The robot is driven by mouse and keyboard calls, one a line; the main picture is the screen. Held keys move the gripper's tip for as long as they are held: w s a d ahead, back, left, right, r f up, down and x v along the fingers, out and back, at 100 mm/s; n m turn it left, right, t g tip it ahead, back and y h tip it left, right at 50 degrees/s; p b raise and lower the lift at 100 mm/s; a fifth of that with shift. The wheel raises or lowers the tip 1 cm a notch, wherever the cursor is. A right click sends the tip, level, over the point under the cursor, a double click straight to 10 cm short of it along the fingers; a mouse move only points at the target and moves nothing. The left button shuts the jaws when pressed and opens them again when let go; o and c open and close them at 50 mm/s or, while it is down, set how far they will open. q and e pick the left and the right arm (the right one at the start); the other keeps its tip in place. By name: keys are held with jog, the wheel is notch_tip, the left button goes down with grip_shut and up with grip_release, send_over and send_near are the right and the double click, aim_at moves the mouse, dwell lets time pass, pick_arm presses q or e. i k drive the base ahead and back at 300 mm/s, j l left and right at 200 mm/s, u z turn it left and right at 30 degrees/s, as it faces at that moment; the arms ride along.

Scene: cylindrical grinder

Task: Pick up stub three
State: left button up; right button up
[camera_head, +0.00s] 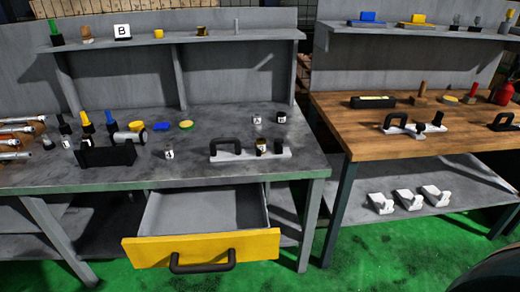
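Several small pale stubs with dark number marks stand on the grey workbench top (215,118). One stub (257,120) and another stub (281,117) stand at the back right. One stub (169,153) stands near the front middle, and another (67,143) is at the left. A further marked stub (262,147) with a dark top sits on a light plate (225,156) with a black handle. Its mark may be a 3, but the numbers are too small to read surely. Neither of my grippers is in view.
A yellow-fronted drawer (205,249) is pulled open, empty, below the bench. A black holder (107,156) and colored-top bottles (87,122) stand at the left. A wooden-top table (370,138) is at right. Green floor (350,260) shows in front.

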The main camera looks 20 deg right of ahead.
aim_at(261, 142)
jog(key=i+l, duration=0.1)
jog(key=l, duration=0.25)
jog(key=i+l+z, duration=0.1)
jog(key=l, duration=0.25)
jog(key=i+l, duration=0.15)
jog(key=l, duration=0.2)
jog(key=i+l, duration=0.15)
jog(key=l, duration=0.2)
jog(key=i+l+z, duration=0.1)
jog(key=l, duration=0.25)
jog(key=i+l, duration=0.15)
jog(key=l, duration=0.2)
jog(key=z, duration=0.05)
